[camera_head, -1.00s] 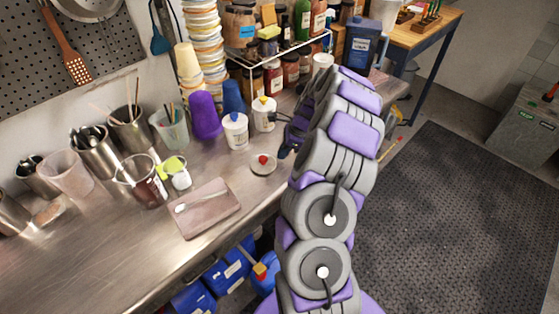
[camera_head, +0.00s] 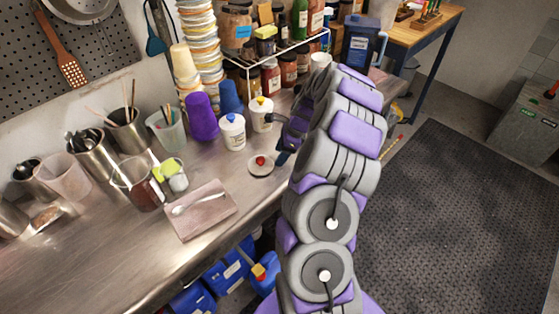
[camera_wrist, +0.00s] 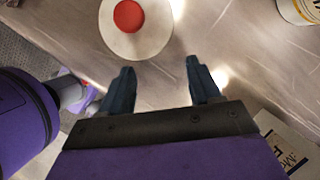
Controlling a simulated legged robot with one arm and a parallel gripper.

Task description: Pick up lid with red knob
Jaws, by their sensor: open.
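The lid, a small pale disc with a red knob, lies flat on the metal counter in the head view (camera_head: 261,170). The lid also shows at the top of the wrist view (camera_wrist: 150,43), its upper edge cut off by the frame. My gripper (camera_wrist: 160,85) is open and empty, with two dark fingers apart. The lid lies just ahead of the fingertips, apart from them. In the head view my gripper (camera_head: 283,157) is close to the lid's right side, partly hidden by my arm.
A white tub with a blue knob (camera_head: 232,132) and one with a yellow knob (camera_head: 261,114) stand behind the lid. A pink board with a spoon (camera_head: 200,210) lies to the left. The metal counter (camera_head: 90,262) is clear at the front left.

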